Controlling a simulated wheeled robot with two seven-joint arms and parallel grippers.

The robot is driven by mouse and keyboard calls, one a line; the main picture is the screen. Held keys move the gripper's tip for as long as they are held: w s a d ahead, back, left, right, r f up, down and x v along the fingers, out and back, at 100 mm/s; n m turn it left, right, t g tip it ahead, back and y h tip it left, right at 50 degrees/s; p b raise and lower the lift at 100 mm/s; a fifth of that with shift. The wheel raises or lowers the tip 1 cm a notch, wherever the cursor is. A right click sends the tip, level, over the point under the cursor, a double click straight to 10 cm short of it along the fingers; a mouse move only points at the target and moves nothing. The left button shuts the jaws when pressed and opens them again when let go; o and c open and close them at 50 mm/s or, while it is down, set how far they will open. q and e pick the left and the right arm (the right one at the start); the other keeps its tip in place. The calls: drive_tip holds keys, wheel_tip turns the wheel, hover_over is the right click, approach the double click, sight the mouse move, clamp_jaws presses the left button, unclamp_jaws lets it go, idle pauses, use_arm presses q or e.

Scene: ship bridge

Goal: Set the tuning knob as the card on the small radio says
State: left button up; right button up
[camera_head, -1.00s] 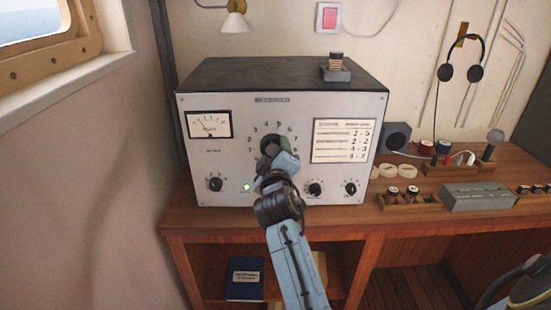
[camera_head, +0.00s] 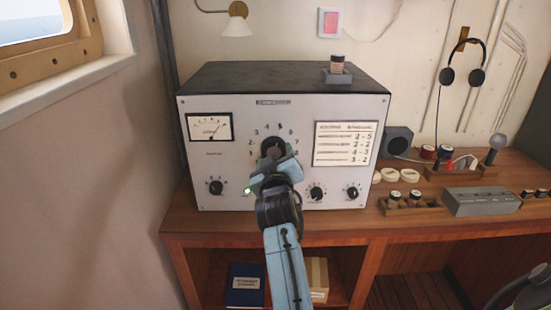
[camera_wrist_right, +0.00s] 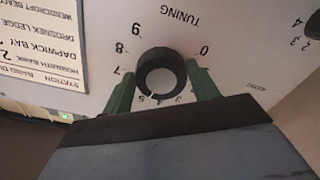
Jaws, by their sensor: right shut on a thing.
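The radio (camera_head: 225,165) is a pale-fronted box on a wooden desk. Its black tuning knob (camera_head: 272,145) sits inside an arc of numbers, partly hidden by my right gripper (camera_head: 275,160). In the right wrist view, upside down, the green fingers of the gripper (camera_wrist_right: 160,78) stand either side of the round knob (camera_wrist_right: 162,72), shut on it. The numbers 0, 9, 8 and 7 and the word TUNING show beside it. A printed card (camera_head: 345,144) on the radio's front lists stations with number pairs such as 2-5, 2-2, 4-3. My left gripper is out of view.
A meter (camera_head: 210,127) and small knobs (camera_head: 316,193) flank the dial; a green lamp (camera_head: 248,190) is lit. A small striped item in a holder (camera_head: 338,75) stands on top. A grey box (camera_head: 480,201) and reels lie to the right. A wall blocks the left side.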

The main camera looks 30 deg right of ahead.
drive_tip(key=o, duration=1)
drive_tip(key=shift+r, duration=0.1)
wheel_tip(320, 180, up, 10)
drive_tip(key=shift+f+p, duration=0.1)
drive_tip(key=shift+p, duration=0.35)
